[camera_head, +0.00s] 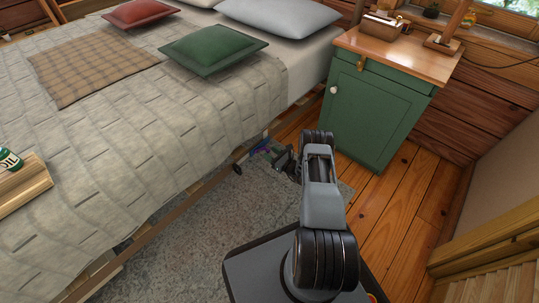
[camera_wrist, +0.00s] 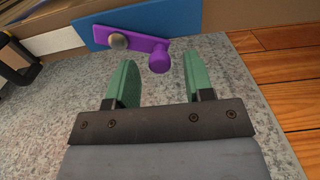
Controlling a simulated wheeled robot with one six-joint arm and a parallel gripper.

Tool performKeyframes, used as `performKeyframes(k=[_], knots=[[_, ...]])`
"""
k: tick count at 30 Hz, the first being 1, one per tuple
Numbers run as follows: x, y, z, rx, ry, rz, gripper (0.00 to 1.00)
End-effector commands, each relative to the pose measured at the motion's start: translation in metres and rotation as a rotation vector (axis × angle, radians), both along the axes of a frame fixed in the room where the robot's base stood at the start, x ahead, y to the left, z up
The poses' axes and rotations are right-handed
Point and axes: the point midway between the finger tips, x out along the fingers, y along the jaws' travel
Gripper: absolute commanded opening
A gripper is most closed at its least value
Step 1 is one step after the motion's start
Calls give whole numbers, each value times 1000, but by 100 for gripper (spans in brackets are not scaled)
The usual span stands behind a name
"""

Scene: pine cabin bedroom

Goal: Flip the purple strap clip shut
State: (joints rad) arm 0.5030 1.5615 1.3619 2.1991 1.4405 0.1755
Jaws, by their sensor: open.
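The purple strap clip (camera_wrist: 146,43) shows at the top of the wrist view. It is a flat purple bar on a blue plate (camera_wrist: 125,24), with a round grey-brown pivot at its left part and a purple knob (camera_wrist: 159,58) at its right end, where the bar slopes down a little. My gripper (camera_wrist: 158,52) is open, its two green fingers apart, with the knob between and just beyond the fingertips. I cannot tell whether they touch. In the head view my gripper (camera_head: 279,157) is low beside the bed, and the clip (camera_head: 261,146) is a small purple patch there, partly hidden.
The bed (camera_head: 130,120) fills the left side, with its wooden side rail near my gripper. A green nightstand (camera_head: 375,105) stands close behind my arm. A grey rug (camera_head: 190,235) covers the floor below, with wooden planks to the right. A black handle-like part (camera_wrist: 15,65) sits left of the blue plate.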

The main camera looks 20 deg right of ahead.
Motion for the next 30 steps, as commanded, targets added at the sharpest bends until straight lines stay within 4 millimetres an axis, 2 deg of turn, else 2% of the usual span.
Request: performKeyframes(k=[6,15,30], knots=[[10,5,0,1,-2,0,48],[11,5,1,1,0,0,48],[11,6,0,1,0,1,0]])
